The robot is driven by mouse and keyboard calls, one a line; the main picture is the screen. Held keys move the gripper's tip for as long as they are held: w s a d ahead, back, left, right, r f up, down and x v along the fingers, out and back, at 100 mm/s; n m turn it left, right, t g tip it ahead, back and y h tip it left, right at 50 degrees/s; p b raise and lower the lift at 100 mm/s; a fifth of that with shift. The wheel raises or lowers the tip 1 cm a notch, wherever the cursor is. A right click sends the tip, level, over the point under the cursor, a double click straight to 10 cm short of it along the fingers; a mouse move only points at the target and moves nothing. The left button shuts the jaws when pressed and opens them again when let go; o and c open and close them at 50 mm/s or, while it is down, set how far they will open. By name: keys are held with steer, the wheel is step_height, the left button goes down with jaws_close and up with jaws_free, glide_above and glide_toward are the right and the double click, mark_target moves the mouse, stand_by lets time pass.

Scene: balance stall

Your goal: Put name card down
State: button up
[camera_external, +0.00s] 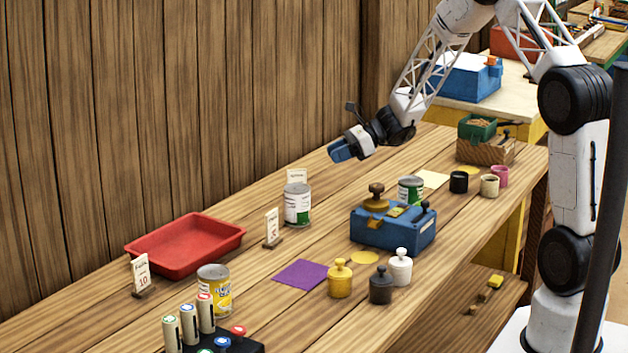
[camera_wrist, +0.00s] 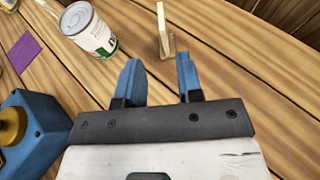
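Several white name cards stand on the wooden table. One name card (camera_external: 297,176) is behind a white-green can, partly hidden by it. A card on a small wooden foot (camera_wrist: 163,30) stands upright, seen nearly edge-on, ahead of my fingers in the wrist view. Another card (camera_external: 271,227) stands left of that can, and a third card (camera_external: 140,272) stands in front of the red tray. My gripper (camera_external: 342,152) is above the table's back part, its blue fingers apart. In the wrist view, my gripper (camera_wrist: 158,72) is open with nothing between its fingers.
The white-green can (camera_external: 297,205) stands near the back card and also shows in the wrist view (camera_wrist: 92,30). A blue scale box (camera_external: 392,230), a red tray (camera_external: 170,262) and a yellow can (camera_external: 214,293) stand on the table. A plank wall is behind.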

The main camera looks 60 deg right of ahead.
steer(key=s+a+r+n+g+h, duration=0.2)
steer(key=s+a+r+n+g, duration=0.5)
steer(key=s+a+r+n, duration=0.85)
steer(key=s+a+r+n+h, duration=0.2)
steer(key=s+a+n, duration=0.1)
steer(key=s, duration=0.7)
steer(key=s+a+r+n+h, duration=0.1)
steer(key=s+a+n+h, duration=0.2)
steer(key=s, duration=0.7)
steer(key=s+a+r+n+h, duration=0.2)
steer(key=s+n, duration=0.3)
steer(key=s, duration=0.6)
steer(key=shift+a+r+h, duration=0.3)
steer(key=shift+a, duration=0.1)
steer(key=shift+o, duration=0.5)
